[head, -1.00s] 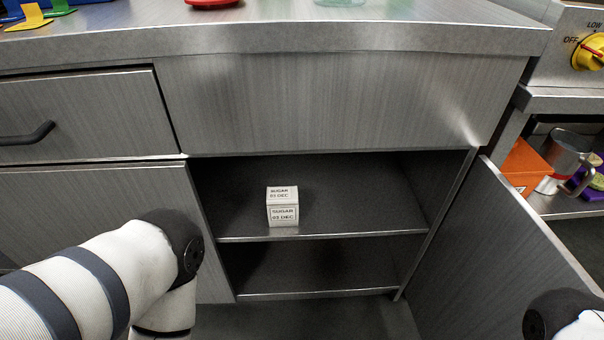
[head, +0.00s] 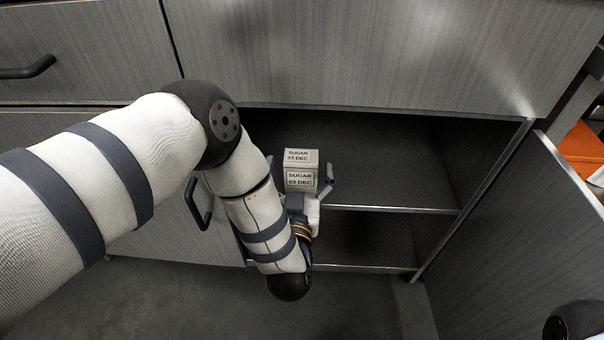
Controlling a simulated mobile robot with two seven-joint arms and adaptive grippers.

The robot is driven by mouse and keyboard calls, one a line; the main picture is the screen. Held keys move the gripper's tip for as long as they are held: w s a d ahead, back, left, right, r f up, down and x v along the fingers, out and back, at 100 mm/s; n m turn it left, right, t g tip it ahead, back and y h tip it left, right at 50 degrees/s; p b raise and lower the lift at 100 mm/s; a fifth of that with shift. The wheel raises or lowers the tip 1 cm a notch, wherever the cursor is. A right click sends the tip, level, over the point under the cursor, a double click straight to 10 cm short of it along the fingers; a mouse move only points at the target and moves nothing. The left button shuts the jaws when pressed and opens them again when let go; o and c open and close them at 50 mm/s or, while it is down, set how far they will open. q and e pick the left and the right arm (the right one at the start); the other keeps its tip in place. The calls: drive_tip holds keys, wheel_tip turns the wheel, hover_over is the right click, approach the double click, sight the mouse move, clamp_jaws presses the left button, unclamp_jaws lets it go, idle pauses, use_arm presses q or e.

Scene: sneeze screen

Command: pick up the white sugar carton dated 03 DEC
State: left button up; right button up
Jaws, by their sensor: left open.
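The white sugar carton (head: 300,170) stands upright on the upper shelf of the open cabinet, near the shelf's front edge. Its top and front both read SUGAR 03 DEC. My left gripper (head: 306,190) is open at the front of the shelf, around or just in front of the carton's lower part. I cannot tell whether the fingers touch the carton. My right gripper is not in view.
The cabinet's upper shelf (head: 390,209) is bare right of the carton. The lower shelf (head: 375,270) looks empty where visible. The open door (head: 500,240) stands on the right. A closed door with a handle (head: 198,202) is behind my left arm. An orange box (head: 582,150) is at far right.

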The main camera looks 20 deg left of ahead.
sight(301, 155)
use_arm(q)
drive_tip(key=x, duration=0.3)
drive_tip(key=shift+w+f+b, duration=0.15)
drive_tip(key=shift+f+b, duration=0.05)
drive_tip(key=shift+b, duration=0.15)
drive_tip(key=c, duration=1.4)
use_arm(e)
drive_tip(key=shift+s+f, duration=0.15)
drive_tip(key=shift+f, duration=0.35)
use_arm(q)
drive_tip(key=shift+c, duration=0.2)
drive_tip(key=shift+r, duration=0.3)
wheel_tip(301, 155, up, 3)
drive_tip(key=shift+f+p, duration=0.1)
drive_tip(key=shift+p, duration=0.8)
drive_tip(key=s+d+r+p, duration=0.5)
drive_tip(key=s+d+r, duration=0.4)
drive_tip(key=s+d, duration=0.1)
drive_tip(key=shift+r+p, duration=0.3)
drive_tip(key=shift+r, duration=0.05)
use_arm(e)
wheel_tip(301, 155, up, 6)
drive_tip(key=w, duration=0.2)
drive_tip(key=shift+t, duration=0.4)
